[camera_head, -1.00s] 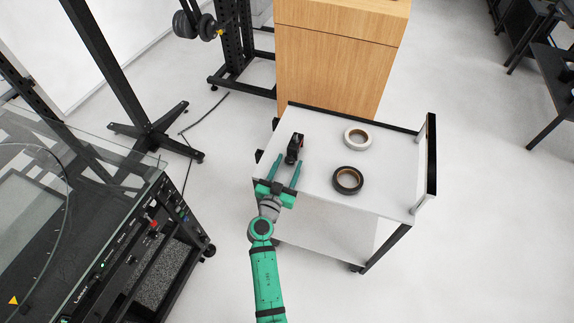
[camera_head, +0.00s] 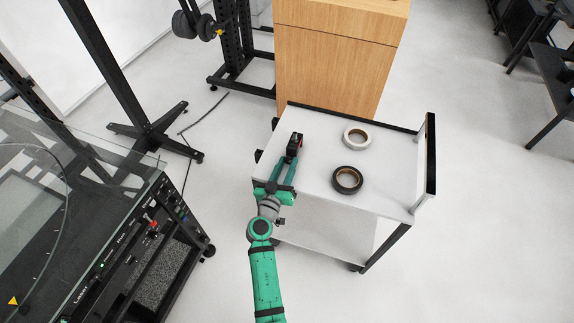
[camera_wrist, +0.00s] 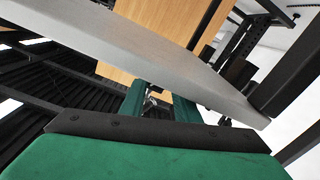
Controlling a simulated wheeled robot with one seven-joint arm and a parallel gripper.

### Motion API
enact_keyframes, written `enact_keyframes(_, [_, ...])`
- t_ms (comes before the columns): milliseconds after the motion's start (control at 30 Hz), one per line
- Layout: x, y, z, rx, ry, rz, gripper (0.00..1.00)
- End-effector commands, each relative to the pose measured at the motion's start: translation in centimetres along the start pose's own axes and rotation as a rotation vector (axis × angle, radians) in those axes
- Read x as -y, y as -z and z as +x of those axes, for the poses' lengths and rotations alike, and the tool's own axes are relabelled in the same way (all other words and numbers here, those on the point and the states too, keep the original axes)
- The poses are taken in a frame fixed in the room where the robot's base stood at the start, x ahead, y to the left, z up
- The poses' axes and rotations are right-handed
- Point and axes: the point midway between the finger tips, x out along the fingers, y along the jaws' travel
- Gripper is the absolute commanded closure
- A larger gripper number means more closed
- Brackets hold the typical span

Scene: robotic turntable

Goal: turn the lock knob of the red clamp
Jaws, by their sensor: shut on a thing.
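The red clamp (camera_head: 295,143) stands near the left edge of the cart top in the head view. It looks mostly black, with a small dark red part. My green gripper (camera_head: 287,159) reaches it from the front, and its fingertips are close together at the clamp's near lower side. The gripper is shut on a part of the clamp; the lock knob is too small and covered to make out. In the wrist view, the two fingers (camera_wrist: 158,100) extend under a pale slab edge, with a small greyish bit between them.
On the white cart top (camera_head: 325,145), a white tape roll (camera_head: 346,138) and a black tape roll (camera_head: 334,181) lie right of the clamp. A wooden cabinet (camera_head: 335,55) stands behind. A glass-topped machine (camera_head: 70,200) stands at the left, with open floor between.

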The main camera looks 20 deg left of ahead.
Motion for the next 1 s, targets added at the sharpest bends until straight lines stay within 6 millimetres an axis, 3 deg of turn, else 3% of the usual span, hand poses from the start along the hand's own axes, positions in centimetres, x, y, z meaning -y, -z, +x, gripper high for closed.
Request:
enact_keyframes(333, [0.0,-0.1,0.0,0.001,-0.001,-0.015,0.94])
enact_keyframes(367, [0.0,-0.1,0.0,0.001,-0.001,-0.015,0.67])
enact_keyframes(433, [-0.1,-0.1,0.0,0.001,-0.001,-0.014,0.52])
enact_keyframes(767, [-0.3,-0.2,-0.2,0.003,-0.005,-0.014,0.52])
enact_keyframes(1000, [-0.2,-0.2,-3.4,0.003,-0.002,-0.016,0.52])
